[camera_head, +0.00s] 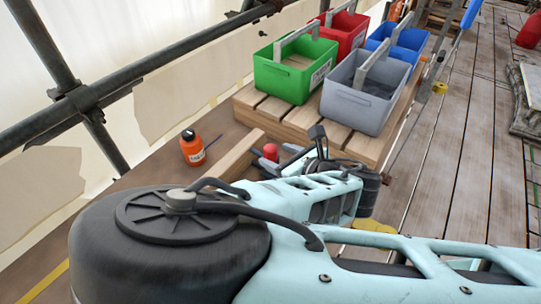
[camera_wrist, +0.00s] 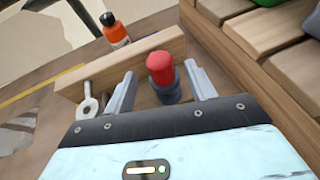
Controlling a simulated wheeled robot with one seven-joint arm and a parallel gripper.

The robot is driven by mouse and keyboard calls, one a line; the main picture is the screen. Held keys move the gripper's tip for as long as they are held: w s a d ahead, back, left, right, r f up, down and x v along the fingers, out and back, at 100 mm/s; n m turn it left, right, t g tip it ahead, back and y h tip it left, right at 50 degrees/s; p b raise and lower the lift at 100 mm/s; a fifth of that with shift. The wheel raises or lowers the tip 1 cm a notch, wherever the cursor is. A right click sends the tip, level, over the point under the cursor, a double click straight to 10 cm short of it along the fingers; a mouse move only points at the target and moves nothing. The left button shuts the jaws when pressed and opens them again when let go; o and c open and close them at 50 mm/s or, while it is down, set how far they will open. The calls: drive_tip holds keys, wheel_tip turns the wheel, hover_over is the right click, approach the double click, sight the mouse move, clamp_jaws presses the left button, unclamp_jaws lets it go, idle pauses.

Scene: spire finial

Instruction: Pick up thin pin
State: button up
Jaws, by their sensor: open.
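In the wrist view my gripper (camera_wrist: 160,72) is open, with one grey finger on each side of a red-topped dark cylinder (camera_wrist: 160,70). I cannot tell whether the fingers touch it. A pale metal piece with a ring-shaped end (camera_wrist: 88,106) lies left of the left finger, partly hidden by my gripper. I cannot tell which of these is the thin pin.
A wooden rail (camera_wrist: 125,62) runs behind the red-topped cylinder, with an orange bottle (camera_wrist: 116,32) beyond it. A slatted wooden platform (camera_head: 310,122) carries green (camera_head: 290,75), red (camera_head: 345,30), blue (camera_head: 405,42) and grey (camera_head: 358,100) bins. Scaffold tubes (camera_head: 130,72) cross at left.

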sight(275, 154)
drive_tip(key=shift+p+x, duration=0.3)
drive_tip(key=shift+x, duration=1.65)
drive_tip(key=shift+d, duration=0.1)
drive_tip(key=c, duration=1.1)
drive_tip(key=shift+o, duration=0.2)
